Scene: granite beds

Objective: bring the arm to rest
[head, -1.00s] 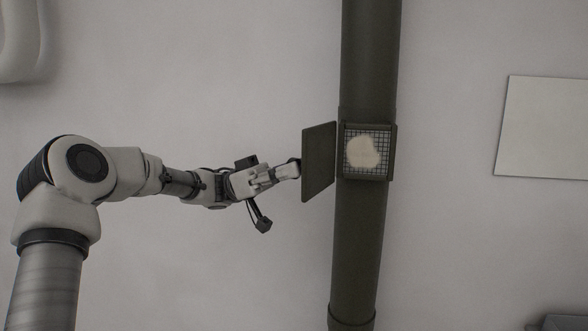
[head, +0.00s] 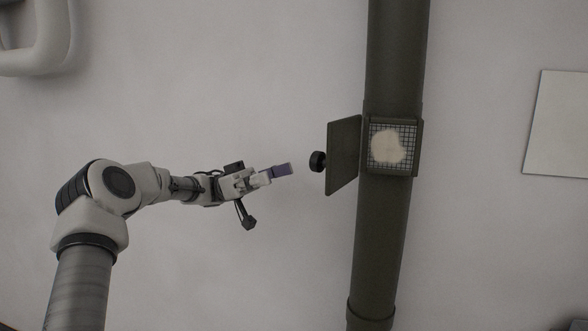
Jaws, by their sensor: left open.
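My left arm comes in from the left in the head view. My left gripper (head: 279,172) is open, with purplish finger pads, and nothing shows between its fingers. It is left of a round black knob (head: 318,161), with a clear gap between them. The knob sits on a dark green hatch door (head: 343,155), which stands swung open to the left of the pipe. My right gripper is not in view.
A dark green vertical pipe (head: 384,230) runs down the wall. Its opening holds a wire mesh (head: 407,158) with a pale blotch (head: 387,147) on it. A blank pale panel (head: 560,125) is at the right. A white curved pipe (head: 45,45) is at the upper left. The wall below the gripper is clear.

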